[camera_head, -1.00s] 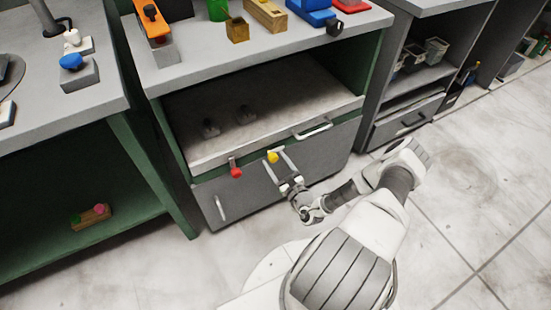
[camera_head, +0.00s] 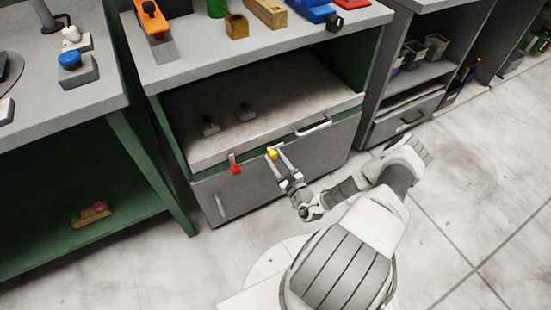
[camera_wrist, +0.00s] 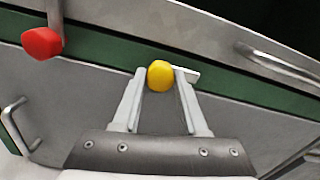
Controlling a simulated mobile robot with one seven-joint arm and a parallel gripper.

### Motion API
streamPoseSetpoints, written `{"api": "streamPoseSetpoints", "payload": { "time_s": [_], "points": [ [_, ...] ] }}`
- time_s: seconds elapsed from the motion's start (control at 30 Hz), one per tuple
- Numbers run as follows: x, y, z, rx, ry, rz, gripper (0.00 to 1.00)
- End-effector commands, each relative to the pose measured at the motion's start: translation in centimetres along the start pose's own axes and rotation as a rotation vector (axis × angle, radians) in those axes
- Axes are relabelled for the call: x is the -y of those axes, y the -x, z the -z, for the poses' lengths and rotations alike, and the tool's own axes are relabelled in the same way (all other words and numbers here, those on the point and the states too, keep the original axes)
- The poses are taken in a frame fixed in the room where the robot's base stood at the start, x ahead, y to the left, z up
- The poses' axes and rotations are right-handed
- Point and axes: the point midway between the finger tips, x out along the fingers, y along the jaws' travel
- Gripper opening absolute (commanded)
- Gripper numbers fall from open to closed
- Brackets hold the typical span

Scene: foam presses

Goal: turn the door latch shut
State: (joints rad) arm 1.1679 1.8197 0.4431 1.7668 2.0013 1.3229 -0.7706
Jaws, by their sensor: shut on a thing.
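A yellow knob (camera_head: 272,153) is on the front of the cabinet, near the top edge of the grey door (camera_head: 265,190). In the wrist view the yellow knob (camera_wrist: 160,76) is at the end of a pale bar that reaches to the right, roughly along the green strip. My gripper (camera_head: 275,155) is shut on the yellow knob, one finger on each side. A lever with a red knob (camera_head: 235,168) hangs to its left; its red knob (camera_wrist: 41,42) is clear of my fingers. I cannot tell whether the door is fully closed.
Above the door is a tray (camera_head: 285,130) with a bar handle and small grey pieces on it. The door has a handle (camera_head: 222,207) at its left. A green-framed bench (camera_head: 130,150) stands left; a grey cabinet (camera_head: 410,120) stands right. The floor in front is clear.

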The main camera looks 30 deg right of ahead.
Motion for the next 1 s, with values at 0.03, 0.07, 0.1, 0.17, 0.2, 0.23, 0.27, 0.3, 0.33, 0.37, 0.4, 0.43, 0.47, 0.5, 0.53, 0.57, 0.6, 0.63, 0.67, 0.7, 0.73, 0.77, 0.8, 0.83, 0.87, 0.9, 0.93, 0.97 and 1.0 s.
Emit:
{"api": "streamPoseSetpoints", "payload": {
  "time_s": [0.03,0.07,0.1,0.17,0.2,0.23,0.27,0.3,0.33,0.37,0.4,0.43,0.47,0.5,0.53,0.57,0.6,0.63,0.67,0.7,0.73,0.77,0.8,0.83,0.87,0.9,0.93,0.97,1.0],
  "points": [
    [0.03,-0.01,-0.02,0.0,-0.006,0.0,0.0],
    [0.02,-0.01,-0.02,0.0,-0.012,0.0,0.0],
    [0.03,-0.01,-0.02,0.0,-0.023,0.001,0.0],
    [0.02,-0.01,-0.02,-0.001,-0.044,0.001,0.0],
    [0.02,-0.01,-0.03,-0.001,-0.062,0.001,0.0],
    [0.01,-0.01,-0.04,-0.001,-0.077,0.001,0.0],
    [0.01,-0.01,-0.04,-0.001,-0.095,0.001,0.0],
    [0.0,-0.01,-0.05,-0.001,-0.119,0.0,0.0],
    [0.0,-0.01,-0.06,-0.001,-0.14,0.0,0.0],
    [-0.01,-0.01,-0.08,-0.001,-0.163,0.0,0.0],
    [-0.02,-0.01,-0.09,0.0,-0.195,0.0,0.0],
    [-0.02,-0.01,-0.1,0.0,-0.22,0.0,0.0],
    [-0.03,-0.01,-0.1,0.0,-0.247,0.001,0.0],
    [-0.03,0.0,-0.09,0.0,-0.284,0.001,0.0],
    [-0.03,0.0,-0.09,0.0,-0.312,0.001,0.0],
    [-0.03,-0.01,-0.08,0.0,-0.341,0.002,0.0],
    [-0.02,-0.01,-0.06,-0.001,-0.379,0.002,0.0],
    [-0.02,-0.02,-0.06,-0.001,-0.407,0.002,0.0],
    [-0.03,-0.02,-0.06,-0.001,-0.436,0.002,0.0],
    [-0.03,-0.02,-0.06,0.0,-0.474,0.002,0.0],
    [-0.04,-0.02,-0.07,0.0,-0.502,0.001,0.0],
    [-0.05,-0.02,-0.07,0.0,-0.531,0.001,0.0],
    [-0.06,-0.02,-0.06,0.0,-0.568,0.001,0.0],
    [-0.07,-0.01,-0.05,0.0,-0.597,0.001,0.0],
    [-0.07,0.0,-0.04,0.0,-0.626,0.001,0.0],
    [-0.08,0.0,-0.03,0.0,-0.664,0.001,0.0],
    [-0.09,0.0,-0.02,-0.001,-0.693,0.002,0.0],
    [-0.09,0.0,-0.02,-0.001,-0.722,0.002,0.0],
    [-0.1,-0.01,-0.02,-0.001,-0.76,0.002,0.0]
  ]
}}
